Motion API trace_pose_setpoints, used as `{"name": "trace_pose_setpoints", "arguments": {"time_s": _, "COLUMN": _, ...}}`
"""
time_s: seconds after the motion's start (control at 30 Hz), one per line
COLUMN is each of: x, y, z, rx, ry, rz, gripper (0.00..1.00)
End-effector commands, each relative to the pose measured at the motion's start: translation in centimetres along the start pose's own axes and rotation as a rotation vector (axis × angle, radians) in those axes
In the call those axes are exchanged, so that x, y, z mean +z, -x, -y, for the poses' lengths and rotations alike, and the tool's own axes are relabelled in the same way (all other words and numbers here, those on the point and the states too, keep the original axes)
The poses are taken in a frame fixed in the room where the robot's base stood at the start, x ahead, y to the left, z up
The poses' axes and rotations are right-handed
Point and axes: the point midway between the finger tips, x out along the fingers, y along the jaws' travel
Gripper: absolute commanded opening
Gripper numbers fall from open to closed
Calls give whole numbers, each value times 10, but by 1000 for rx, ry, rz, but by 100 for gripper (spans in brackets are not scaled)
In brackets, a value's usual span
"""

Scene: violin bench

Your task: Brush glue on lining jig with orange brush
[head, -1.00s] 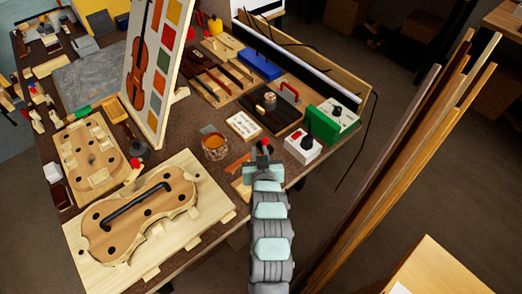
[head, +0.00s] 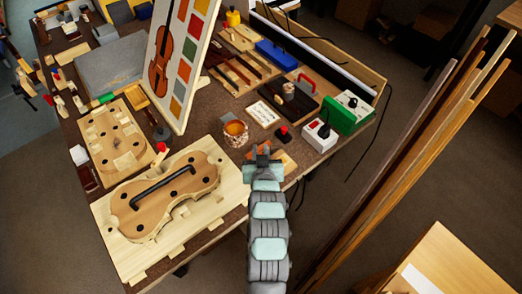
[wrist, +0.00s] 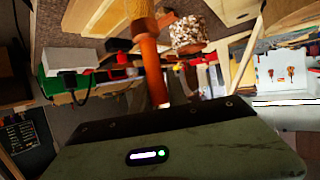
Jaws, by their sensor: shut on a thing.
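My gripper (head: 263,158) is over the front edge of the bench, just in front of the glue pot (head: 236,134). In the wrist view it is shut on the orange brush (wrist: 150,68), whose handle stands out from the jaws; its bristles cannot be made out. The pot, speckled outside with amber glue in it, also shows in the wrist view (wrist: 188,35). Two violin-shaped jigs lie to the left: a larger one with a black bar (head: 165,190) and a smaller one with blocks (head: 118,140). I cannot tell which is the lining jig.
A tall violin colour panel (head: 175,60) stands behind the pot. A red-topped black item (head: 283,134) and a white switch box (head: 319,136) lie right of the gripper. Long wood strips (head: 420,150) stand at the right. The bench between pot and larger jig looks mostly clear.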

Motion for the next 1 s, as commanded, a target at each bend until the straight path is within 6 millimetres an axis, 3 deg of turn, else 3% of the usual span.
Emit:
{"name": "trace_pose_setpoints", "arguments": {"time_s": 0.03, "x": -11, "y": 4, "z": 0, "rx": 1, "ry": 0, "rz": -5, "gripper": 0}}
{"name": "trace_pose_setpoints", "arguments": {"time_s": 0.6, "x": -57, "y": 23, "z": 1, "rx": 0, "ry": 1, "rz": -5, "gripper": 0}}
{"name": "trace_pose_setpoints", "arguments": {"time_s": 1.0, "x": -62, "y": 25, "z": 1, "rx": 0, "ry": 1, "rz": -5, "gripper": 0}}
